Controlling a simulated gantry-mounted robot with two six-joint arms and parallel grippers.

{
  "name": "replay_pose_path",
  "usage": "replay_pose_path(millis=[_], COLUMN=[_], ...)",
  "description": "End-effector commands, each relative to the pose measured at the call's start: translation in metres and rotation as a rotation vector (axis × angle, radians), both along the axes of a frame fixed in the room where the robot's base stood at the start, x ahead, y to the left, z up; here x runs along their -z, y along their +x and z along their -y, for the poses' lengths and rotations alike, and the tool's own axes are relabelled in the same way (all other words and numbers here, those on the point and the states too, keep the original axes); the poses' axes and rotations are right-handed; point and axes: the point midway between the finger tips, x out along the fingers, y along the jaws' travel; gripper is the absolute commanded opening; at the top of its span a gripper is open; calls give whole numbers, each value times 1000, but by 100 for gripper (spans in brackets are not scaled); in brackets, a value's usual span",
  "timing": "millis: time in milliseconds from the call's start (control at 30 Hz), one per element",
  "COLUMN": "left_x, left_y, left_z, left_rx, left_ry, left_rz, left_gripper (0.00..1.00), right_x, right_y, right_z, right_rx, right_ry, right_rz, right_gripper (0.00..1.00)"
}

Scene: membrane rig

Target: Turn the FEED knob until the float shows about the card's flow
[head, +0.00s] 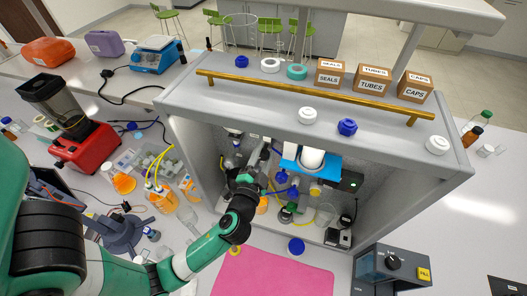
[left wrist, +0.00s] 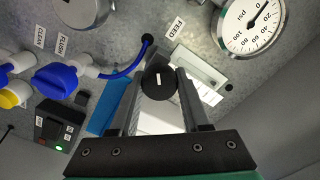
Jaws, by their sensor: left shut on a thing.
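My left gripper (head: 263,160) reaches into the grey cabinet-like rig in the head view. In the left wrist view its two fingers (left wrist: 158,95) are shut on the black round FEED knob (left wrist: 158,78), one on each side. The knob's face has a short white mark. A FEED label (left wrist: 180,27) is on the panel above it. A pale plate (left wrist: 196,72) lies behind the right finger and is partly covered. I cannot make out the float, its reading or the card's figure. In the head view the knob is hidden. My right gripper is not in view.
A round dial gauge (left wrist: 252,22) is at the upper right of the wrist view. Blue valve handles (left wrist: 55,80) and a blue tube are at left. The rig's shelf (head: 255,95) overhangs the arm. A pink mat (head: 270,275) lies in front of the rig.

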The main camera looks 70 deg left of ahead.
Motion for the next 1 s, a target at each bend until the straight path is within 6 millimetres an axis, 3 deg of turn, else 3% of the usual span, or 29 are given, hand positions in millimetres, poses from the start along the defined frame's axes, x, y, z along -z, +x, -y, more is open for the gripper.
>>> replay_pose_path(millis=[1000], left_x=[3], left_y=[0], left_z=[1], left_rx=[1], left_ry=[605], left_rz=[-745], left_gripper=[0], right_x=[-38], right_y=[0], right_z=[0], right_rx=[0], right_ry=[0], right_rz=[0], right_gripper=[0])
